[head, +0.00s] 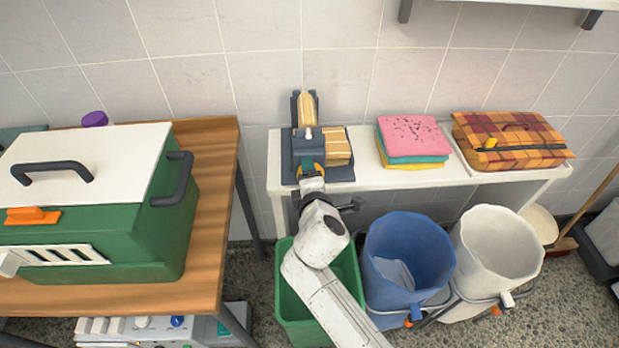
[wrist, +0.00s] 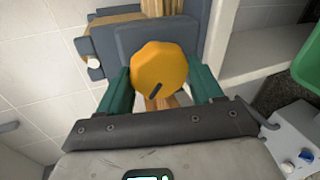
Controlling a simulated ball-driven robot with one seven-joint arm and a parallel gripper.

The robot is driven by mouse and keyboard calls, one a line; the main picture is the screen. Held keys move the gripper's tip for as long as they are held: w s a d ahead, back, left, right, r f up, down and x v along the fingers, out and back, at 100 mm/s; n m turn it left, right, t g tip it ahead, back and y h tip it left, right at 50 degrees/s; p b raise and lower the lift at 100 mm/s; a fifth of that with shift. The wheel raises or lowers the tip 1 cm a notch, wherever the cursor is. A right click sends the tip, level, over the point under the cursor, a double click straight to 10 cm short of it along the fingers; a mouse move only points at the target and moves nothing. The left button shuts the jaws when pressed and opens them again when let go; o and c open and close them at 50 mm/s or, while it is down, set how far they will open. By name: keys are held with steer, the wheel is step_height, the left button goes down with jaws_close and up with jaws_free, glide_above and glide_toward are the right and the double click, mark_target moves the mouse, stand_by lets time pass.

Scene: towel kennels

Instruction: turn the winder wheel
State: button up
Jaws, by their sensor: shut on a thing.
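The winder (head: 342,173) is a dark grey-blue device on the white shelf, with a tan roll standing up at its back. Its orange wheel (wrist: 160,66) faces me in the wrist view and carries a short dark mark at its lower middle. My gripper (head: 311,171) reaches the front of the winder from below in the head view. In the wrist view, the green fingers of my gripper (wrist: 161,82) stand on either side of the wheel and are shut on it. In the head view the gripper and arm mostly hide the wheel.
Folded pink, teal and yellow towels (head: 412,136) and a plaid bag (head: 508,141) sit further right on the white shelf (head: 369,175). Below stand a green bin (head: 349,268), a blue bin (head: 408,247) and a white bin (head: 496,248). A green kennel box (head: 155,232) is on the wooden table (head: 215,190) at left.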

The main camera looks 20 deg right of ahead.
steer(key=m+t+y+b, duration=0.1)
steer(key=m+t+b, duration=0.1)
steer(key=m+b, duration=0.5)
steer(key=m+t+y+b, duration=0.1)
steer(key=m+t+b, duration=0.1)
steer(key=m+b, duration=0.5)
steer(key=f+m+t+y+b, duration=0.1)
steer(key=m+b, duration=0.6)
steer(key=b, duration=0.7)
steer(key=shift+s+d+f+t, duration=0.15)
steer(key=shift+d+t, duration=0.25)
steer(key=shift+t, duration=0.4)
steer(key=shift+m+b, duration=0.4)
steer(key=shift+b, duration=0.1)
steer(key=o, duration=0.8)
steer(key=shift+r, duration=0.2)
steer(key=shift+c, duration=0.2)
